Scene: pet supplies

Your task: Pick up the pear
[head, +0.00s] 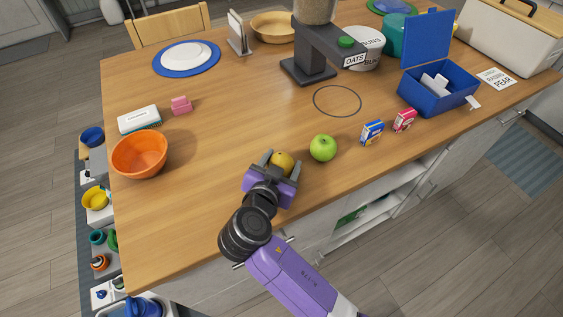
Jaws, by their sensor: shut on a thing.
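A yellow, rounded fruit, which looks like the pear (283,160), is between the fingers of my gripper (282,160) at the front edge area of the wooden table. My gripper is shut on it, with one dark finger on each side. The fruit's lower part is hidden by the gripper, so its full shape does not show. I cannot tell whether it rests on the table or is lifted.
A green apple (323,148) sits close to the right of my gripper. An orange bowl (140,155) is at the left. A dark dispenser (311,65) stands behind; the table (235,120) between is clear.

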